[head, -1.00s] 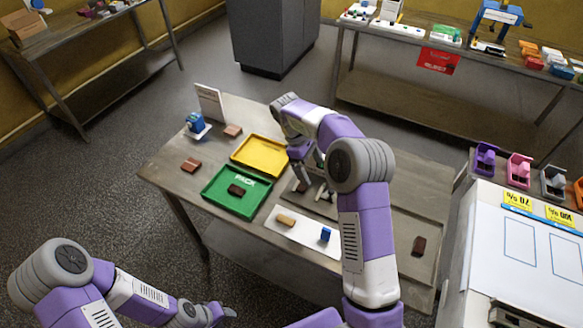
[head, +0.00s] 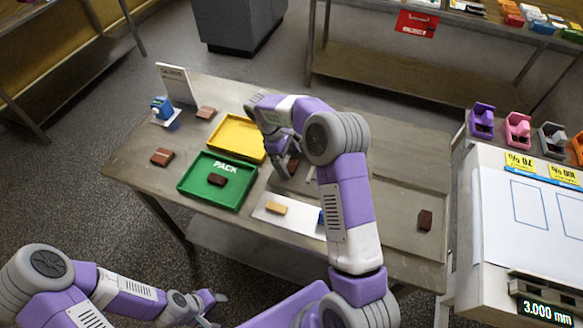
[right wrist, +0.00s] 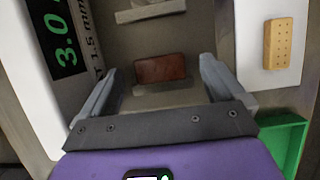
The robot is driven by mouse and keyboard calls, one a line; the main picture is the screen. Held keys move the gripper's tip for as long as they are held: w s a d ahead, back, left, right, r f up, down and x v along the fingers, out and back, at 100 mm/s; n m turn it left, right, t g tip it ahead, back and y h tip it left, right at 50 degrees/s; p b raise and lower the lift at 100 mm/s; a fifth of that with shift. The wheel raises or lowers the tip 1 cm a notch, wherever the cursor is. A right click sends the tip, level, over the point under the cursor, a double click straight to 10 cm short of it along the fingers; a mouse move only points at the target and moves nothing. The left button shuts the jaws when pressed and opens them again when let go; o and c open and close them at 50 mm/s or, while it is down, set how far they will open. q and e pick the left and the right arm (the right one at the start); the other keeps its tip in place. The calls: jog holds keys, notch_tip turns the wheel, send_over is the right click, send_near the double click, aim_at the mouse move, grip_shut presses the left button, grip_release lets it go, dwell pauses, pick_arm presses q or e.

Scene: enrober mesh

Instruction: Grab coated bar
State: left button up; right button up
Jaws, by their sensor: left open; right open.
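A reddish-brown coated bar (right wrist: 160,67) lies in the right wrist view, ahead of and between the spread fingers of my right gripper (right wrist: 155,85). The fingers do not visibly touch it. In the head view my right gripper (head: 287,165) is low over the middle of the table, beside a dark bar (head: 293,166) that it partly hides. Other brown bars lie in the green PACK tray (head: 240,199), at the table's left (head: 162,157), behind it (head: 205,112) and at the right (head: 425,220). My left gripper (head: 214,299) is open and empty in front of the table.
A yellow tray (head: 226,136) stands behind the green one. A digital gauge (head: 545,310) reads 3.000 mm at the right. Coloured dispensers (head: 517,130) stand behind it.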

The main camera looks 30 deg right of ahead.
jog(key=shift+x, duration=0.75)
jog(key=c, duration=0.9)
jog(key=shift+r, duration=0.1)
